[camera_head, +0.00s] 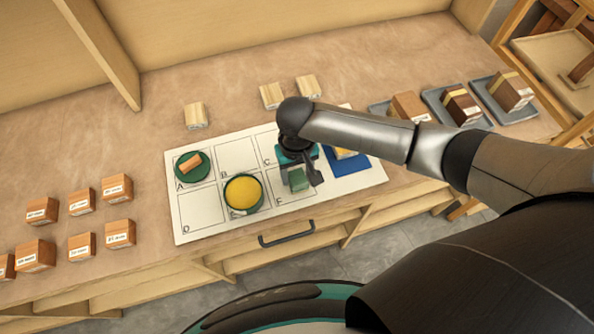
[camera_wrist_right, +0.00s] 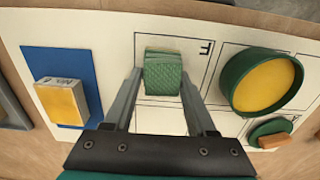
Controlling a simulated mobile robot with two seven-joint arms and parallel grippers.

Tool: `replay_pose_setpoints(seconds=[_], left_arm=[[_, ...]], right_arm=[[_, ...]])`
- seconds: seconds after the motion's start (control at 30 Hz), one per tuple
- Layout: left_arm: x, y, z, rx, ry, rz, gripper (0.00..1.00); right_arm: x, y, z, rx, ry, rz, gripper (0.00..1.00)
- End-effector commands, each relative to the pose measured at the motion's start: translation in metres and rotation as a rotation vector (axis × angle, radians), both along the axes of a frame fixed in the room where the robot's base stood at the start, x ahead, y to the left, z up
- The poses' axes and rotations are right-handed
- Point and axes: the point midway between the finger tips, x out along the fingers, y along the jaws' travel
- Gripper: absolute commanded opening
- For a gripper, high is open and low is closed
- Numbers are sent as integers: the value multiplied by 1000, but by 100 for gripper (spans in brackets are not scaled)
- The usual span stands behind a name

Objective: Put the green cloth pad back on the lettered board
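The green cloth pad (camera_head: 298,180) is a small, thick, block-like piece with a textured face. My right gripper (camera_head: 302,172) is over the lower right part of the lettered board (camera_head: 205,209). In the right wrist view the pad (camera_wrist_right: 164,76) sits between the fingertips (camera_wrist_right: 163,82), with a finger against each side. It is over the square marked F, whose letter shows beside it. I cannot tell whether its underside touches the board. My right arm hides part of the board around C. My left gripper is not in view.
A green disc with a wooden block (camera_head: 190,165) is on A. A yellow round in a green dish (camera_head: 243,193) is on E. A blue square (camera_head: 347,164) carries a labelled block. Labelled blocks stand left; grey trays (camera_head: 468,125) stand right. B and D are clear.

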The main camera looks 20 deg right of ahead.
Motion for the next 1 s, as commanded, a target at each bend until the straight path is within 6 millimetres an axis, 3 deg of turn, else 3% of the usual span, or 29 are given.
replay_pose_setpoints(seconds=[0.03,0.23,0.57,1.0], left_arm=[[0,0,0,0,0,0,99],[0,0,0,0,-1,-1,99],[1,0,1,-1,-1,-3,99],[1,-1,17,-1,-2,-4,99]], right_arm=[[0,0,0,0,0,0,63],[0,0,0,0,0,0,84],[0,-1,6,-1,0,-1,84],[1,0,93,2,-3,0,84]])
